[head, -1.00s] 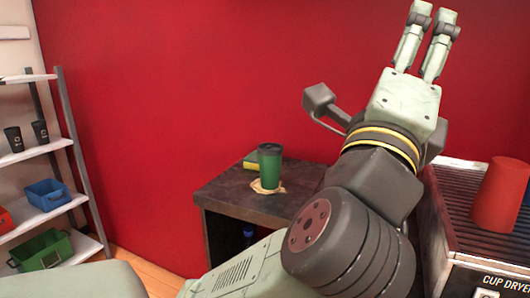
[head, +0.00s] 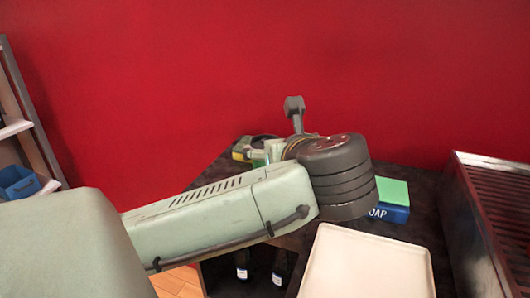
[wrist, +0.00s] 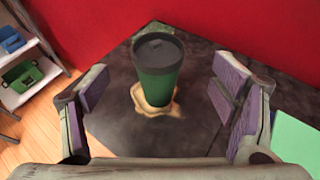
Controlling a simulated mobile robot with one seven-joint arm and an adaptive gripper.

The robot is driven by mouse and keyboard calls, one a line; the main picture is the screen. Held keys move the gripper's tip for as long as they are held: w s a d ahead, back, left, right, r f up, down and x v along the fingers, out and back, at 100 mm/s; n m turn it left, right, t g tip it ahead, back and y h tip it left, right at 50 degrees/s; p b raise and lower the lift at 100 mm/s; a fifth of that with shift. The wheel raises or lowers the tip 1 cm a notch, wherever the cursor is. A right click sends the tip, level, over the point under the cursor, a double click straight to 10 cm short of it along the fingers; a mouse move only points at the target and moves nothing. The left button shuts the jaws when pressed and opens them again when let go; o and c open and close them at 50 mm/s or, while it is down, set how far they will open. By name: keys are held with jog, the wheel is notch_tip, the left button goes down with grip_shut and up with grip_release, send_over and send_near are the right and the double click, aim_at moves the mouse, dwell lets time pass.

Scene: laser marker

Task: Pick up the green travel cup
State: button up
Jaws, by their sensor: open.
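The green travel cup (wrist: 158,82) with a dark lid stands upright in the wrist view, on a tan, irregular patch (wrist: 152,104) on the dark table (wrist: 112,125). My gripper (wrist: 160,76) is open, its purple-padded fingers to the left and right of the cup in the picture. Visible gaps separate both pads from the cup, and nothing is held. In the head view, my arm reaches over the table and hides most of the cup and my gripper (head: 264,153).
A blue soap box with a green top (head: 392,198) and a pale tray (head: 365,265) are right of my arm. A ribbed metal rack (head: 490,205) stands at far right. A red wall rises behind the table. Shelves with bins (wrist: 24,72) stand at left.

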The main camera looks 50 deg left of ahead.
aim_at(257, 142)
jog(key=p+x, duration=0.2)
jog(key=x, duration=0.5)
jog(key=shift+s+a+r, duration=0.1)
jog(key=shift+s+a, duration=0.05)
jog(key=shift+w+a+f, duration=0.25)
jog(key=shift+a, duration=0.1)
jog(key=c, duration=0.8)
jog(key=shift+r, duration=0.1)
jog(key=shift+c, duration=0.2)
